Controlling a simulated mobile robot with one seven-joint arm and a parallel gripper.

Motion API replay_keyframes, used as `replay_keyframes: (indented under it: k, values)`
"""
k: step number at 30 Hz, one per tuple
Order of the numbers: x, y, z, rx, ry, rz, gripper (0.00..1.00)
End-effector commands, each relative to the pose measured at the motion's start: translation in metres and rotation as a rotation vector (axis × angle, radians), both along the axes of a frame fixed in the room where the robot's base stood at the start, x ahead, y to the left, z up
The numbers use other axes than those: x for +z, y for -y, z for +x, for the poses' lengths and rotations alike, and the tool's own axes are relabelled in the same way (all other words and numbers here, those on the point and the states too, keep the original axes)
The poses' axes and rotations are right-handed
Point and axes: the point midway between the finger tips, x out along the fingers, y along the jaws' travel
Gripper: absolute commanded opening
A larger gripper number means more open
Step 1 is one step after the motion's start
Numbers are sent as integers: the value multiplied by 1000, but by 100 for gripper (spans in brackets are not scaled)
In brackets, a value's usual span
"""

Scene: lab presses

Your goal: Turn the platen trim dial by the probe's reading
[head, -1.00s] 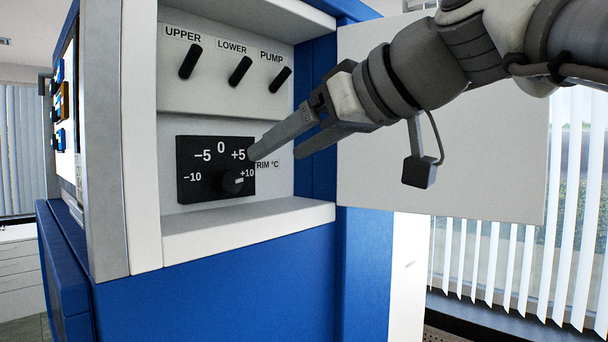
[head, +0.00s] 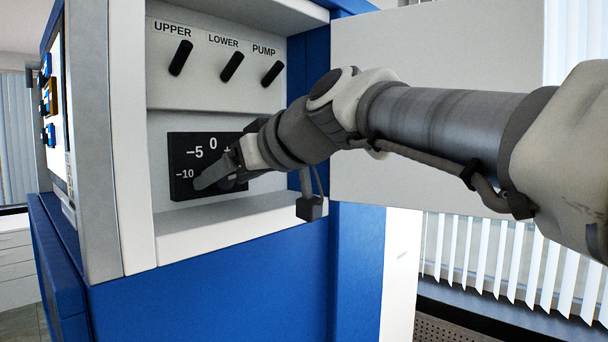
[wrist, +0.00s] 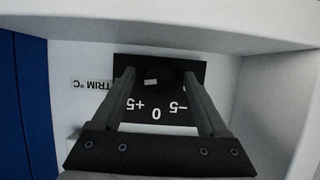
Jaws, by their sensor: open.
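The black trim plate (head: 181,150) is in the recess of the blue and white press, with printed marks from −10 to +10. In the wrist view the plate (wrist: 196,108) appears upside down. The round black trim dial (wrist: 165,74) has a small white mark left of its middle there, on the +5 side of the scale. My gripper (head: 216,172) is at the plate and hides most of the dial in the head view. In the wrist view my open gripper (wrist: 157,78) has one finger on each side of the dial; contact cannot be told. No probe reading is legible.
Levers marked UPPER (head: 181,58), LOWER (head: 232,67) and PUMP (head: 272,74) stand above the plate. The recess has a white lower ledge (head: 235,222) and side walls. A pale open door panel (head: 440,40) is behind my arm at the right.

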Motion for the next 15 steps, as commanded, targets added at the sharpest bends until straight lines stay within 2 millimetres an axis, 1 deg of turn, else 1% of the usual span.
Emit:
replay_keyframes:
  k: [1,2,3,5,6,8,9,13,14,15]
  values:
    - [0,0,0,0,0,0,77]
    - [0,0,0,0,0,0,72]
    - [0,0,0,0,0,0,64]
    - [0,0,0,0,0,0,54]
    - [0,0,0,0,0,0,46]
    - [0,0,0,0,0,0,36]
    - [0,0,0,0,0,0,28]
    - [0,0,0,0,0,0,5]
    - [0,0,0,0,0,0,0]
    - [0,0,0,0,0,0,0]
